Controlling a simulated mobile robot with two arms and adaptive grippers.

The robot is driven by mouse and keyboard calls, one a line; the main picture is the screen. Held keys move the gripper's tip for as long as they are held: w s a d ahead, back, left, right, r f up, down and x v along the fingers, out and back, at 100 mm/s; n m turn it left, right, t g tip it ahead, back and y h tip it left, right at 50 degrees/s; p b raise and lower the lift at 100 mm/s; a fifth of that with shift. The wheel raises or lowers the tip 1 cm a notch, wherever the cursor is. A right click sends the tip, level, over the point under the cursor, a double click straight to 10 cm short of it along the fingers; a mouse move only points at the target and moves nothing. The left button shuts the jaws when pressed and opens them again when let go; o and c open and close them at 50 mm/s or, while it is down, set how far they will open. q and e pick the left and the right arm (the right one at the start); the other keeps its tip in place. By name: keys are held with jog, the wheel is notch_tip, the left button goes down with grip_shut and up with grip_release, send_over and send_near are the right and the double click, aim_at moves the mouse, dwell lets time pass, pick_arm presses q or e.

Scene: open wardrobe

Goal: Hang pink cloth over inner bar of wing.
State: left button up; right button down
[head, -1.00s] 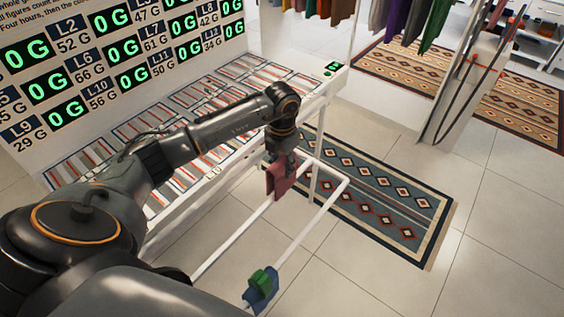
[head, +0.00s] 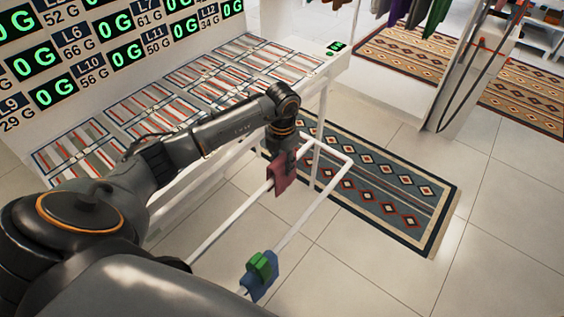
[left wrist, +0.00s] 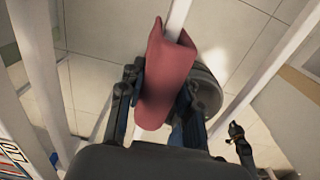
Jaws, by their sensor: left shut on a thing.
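The pink cloth (head: 281,174) hangs from my left gripper (head: 284,153), which is shut on it. The cloth lies across the white inner bar (head: 228,222) of the wing, near its far end. In the left wrist view the folded cloth (left wrist: 168,68) sits between the two dark fingers (left wrist: 158,100). The bar (left wrist: 179,18) runs in line with the cloth and passes out of sight behind it. I cannot tell whether both sides hang down around the bar. My right gripper is not clearly seen.
The parallel outer bar (head: 300,225) carries a blue cloth (head: 262,286) and a green one (head: 261,266) near its close end. A striped shelf (head: 212,85) lies behind my left arm. A patterned rug (head: 385,180) covers the floor beyond; tiles (head: 350,270) are clear.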

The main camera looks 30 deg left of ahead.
pick_arm(q)
jog(key=shift+s+r, duration=0.1)
jog(key=shift+r, duration=0.3)
pick_arm(e)
jog(key=shift+w+r, duration=0.3)
pick_arm(q)
jog(key=o, duration=1.3)
jog(key=shift+c, duration=0.2)
pick_arm(e)
jog(key=shift+w, duration=0.1)
jog(key=shift+a, duration=0.15)
pick_arm(q)
notch_tip(320, 180, up, 12)
